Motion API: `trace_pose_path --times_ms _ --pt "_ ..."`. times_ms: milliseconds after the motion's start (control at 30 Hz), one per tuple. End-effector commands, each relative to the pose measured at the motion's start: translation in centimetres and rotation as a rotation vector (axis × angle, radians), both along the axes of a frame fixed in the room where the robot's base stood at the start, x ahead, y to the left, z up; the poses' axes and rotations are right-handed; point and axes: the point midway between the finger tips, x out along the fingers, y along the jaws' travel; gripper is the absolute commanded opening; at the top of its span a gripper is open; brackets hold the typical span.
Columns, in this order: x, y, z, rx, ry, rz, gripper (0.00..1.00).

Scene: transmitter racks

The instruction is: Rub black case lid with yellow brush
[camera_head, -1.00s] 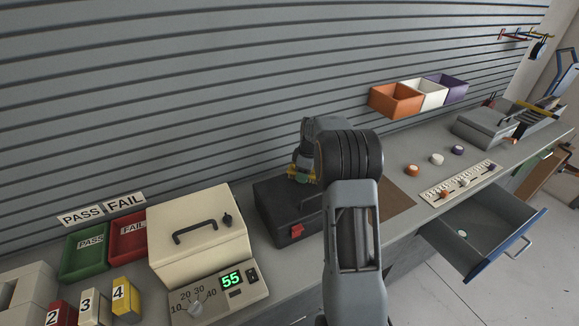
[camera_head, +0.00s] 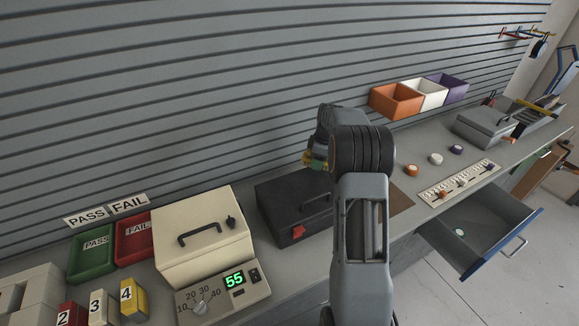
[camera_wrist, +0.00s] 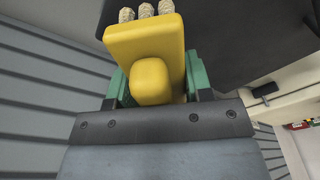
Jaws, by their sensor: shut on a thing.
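The black case (camera_head: 283,214) stands shut on the bench, with a handle on its lid and a red latch on its front. My gripper (camera_head: 316,160) is over the back right part of the lid, partly hidden by my arm. In the wrist view my gripper (camera_wrist: 155,84) has its green fingers shut on the yellow brush (camera_wrist: 143,42). The brush's pale bristle tufts show at the top edge, against the black case (camera_wrist: 235,35). I cannot tell whether the bristles touch the lid.
A cream case (camera_head: 203,226) and a meter reading 55 (camera_head: 222,290) stand left of the black case. An open drawer (camera_head: 480,234) juts out at the right.

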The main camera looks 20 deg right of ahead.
Motion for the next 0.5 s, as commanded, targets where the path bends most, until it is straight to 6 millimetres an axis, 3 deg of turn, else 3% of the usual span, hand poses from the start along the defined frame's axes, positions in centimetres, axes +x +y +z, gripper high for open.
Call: trace_pose_path --times_ms 200,500 --pt "0.1 0.3 2.4 -0.001 -0.001 0.005 0.24" --pt "0.2 0.4 3.7 -0.001 -0.001 0.007 0.24"
